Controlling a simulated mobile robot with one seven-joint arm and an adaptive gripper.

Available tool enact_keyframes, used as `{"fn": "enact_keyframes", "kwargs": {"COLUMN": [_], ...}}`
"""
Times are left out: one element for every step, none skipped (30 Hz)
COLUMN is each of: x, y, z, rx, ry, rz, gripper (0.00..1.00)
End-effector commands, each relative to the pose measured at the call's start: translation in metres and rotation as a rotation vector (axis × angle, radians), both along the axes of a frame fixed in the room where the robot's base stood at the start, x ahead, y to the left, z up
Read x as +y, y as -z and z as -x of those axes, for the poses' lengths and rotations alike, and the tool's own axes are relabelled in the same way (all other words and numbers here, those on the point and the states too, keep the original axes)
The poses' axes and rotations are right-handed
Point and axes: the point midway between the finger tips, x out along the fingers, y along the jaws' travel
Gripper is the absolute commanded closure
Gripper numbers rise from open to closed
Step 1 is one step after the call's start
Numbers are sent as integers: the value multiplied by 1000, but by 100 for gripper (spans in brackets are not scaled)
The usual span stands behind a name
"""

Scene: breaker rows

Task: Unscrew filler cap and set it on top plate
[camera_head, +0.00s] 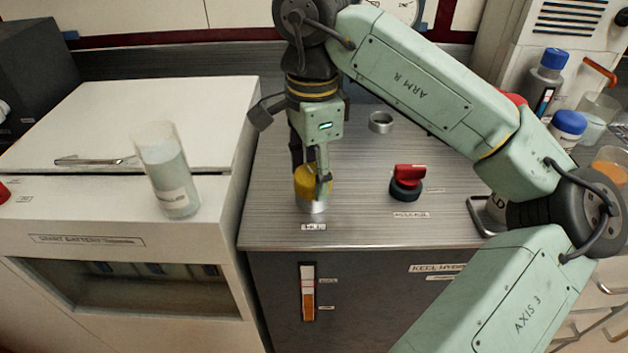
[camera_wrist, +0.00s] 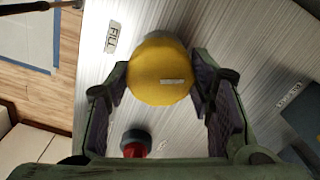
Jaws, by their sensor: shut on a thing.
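The yellow filler cap (camera_head: 305,182) sits at the metal filler neck (camera_head: 313,206) near the front left of the top plate (camera_head: 350,215). My gripper (camera_head: 312,185) points down from above and is shut on the cap, with a finger on either side. In the wrist view the round yellow cap (camera_wrist: 160,72) lies between the two dark finger pads of my gripper (camera_wrist: 162,95). A grey rim shows behind it, beside a "FILL" label (camera_wrist: 112,37). Whether the cap is still threaded on the neck cannot be told.
A red-topped black knob (camera_head: 406,182) stands right of the cap on the plate. A metal ring (camera_head: 381,122) lies farther back. A clear container (camera_head: 167,170) stands on the white unit at left. Bottles (camera_head: 548,80) stand at right. The plate between ring and cap is mostly clear.

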Motion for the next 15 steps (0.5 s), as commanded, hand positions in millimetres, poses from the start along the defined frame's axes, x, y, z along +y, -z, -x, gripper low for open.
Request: {"fn": "enact_keyframes", "kwargs": {"x": [0,0,0,0,0,0,0,0,0,0,0,0,0,0,0], "y": [-1,-1,-1,-1,-1,-1,0,0,0,0,0,0,0,0,0], "z": [0,0,0,0,0,0,0,0,0,0,0,0,0,0,0], "rx": [1,1,1,1,1,1,1,1,1,1,1,1,2,2,2], "ry": [-76,-124,-189,-239,-287,-352,-401,-449,-514,-563,-612,-677,-725,-775,-839], "rz": [0,0,1,1,1,1,1,1,1,1,0,0,0,1,1], "gripper": [76,76,76,76,76,76,76,76,76,76,76,76,76,76,76]}}
